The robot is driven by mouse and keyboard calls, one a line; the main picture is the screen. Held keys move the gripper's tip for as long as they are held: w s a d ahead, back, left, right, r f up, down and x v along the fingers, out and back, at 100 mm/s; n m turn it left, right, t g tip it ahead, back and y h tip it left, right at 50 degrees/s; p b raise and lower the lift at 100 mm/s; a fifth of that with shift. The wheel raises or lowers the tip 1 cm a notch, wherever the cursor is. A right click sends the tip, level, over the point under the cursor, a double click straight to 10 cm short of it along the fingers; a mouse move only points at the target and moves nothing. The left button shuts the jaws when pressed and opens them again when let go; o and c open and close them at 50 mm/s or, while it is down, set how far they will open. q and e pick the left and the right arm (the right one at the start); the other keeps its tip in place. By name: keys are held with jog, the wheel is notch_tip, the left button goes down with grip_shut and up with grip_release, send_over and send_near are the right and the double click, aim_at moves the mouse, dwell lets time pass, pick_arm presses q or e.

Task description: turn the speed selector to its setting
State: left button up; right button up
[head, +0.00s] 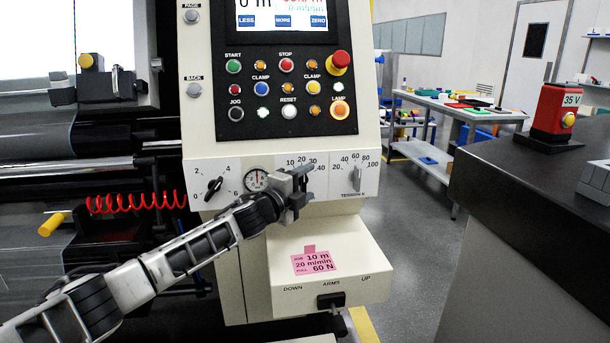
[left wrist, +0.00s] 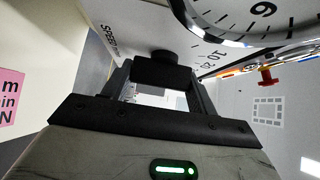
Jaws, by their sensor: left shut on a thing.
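The speed selector shows as a black knob (left wrist: 160,56) in the left wrist view, beside the printed word SPEED. My left gripper (head: 298,183) is at the selector's dial on the cream panel (head: 230,165), and its fingers are shut on the knob. The knob's pointer direction cannot be read. A pink note (head: 313,263) below reads 10 m, 20 m/min and 60 N. My right gripper is not in view.
A black pointer knob (head: 213,188) and a round gauge (head: 256,179) are left of the selector. The arms switch (head: 331,300) is below. A dark counter (head: 530,180) with a red device (head: 553,115) stands at right.

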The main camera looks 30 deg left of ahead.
pick_arm(q)
jog(key=shift+f, duration=0.1)
jog(key=o, duration=1)
jog(key=s+a+b, duration=0.2)
jog(key=s, duration=1.3)
jog(key=shift+s+b, duration=0.4)
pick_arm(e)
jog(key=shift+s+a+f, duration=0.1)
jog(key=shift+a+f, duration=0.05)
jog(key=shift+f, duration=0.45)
pick_arm(q)
jog(key=shift+a, duration=0.1)
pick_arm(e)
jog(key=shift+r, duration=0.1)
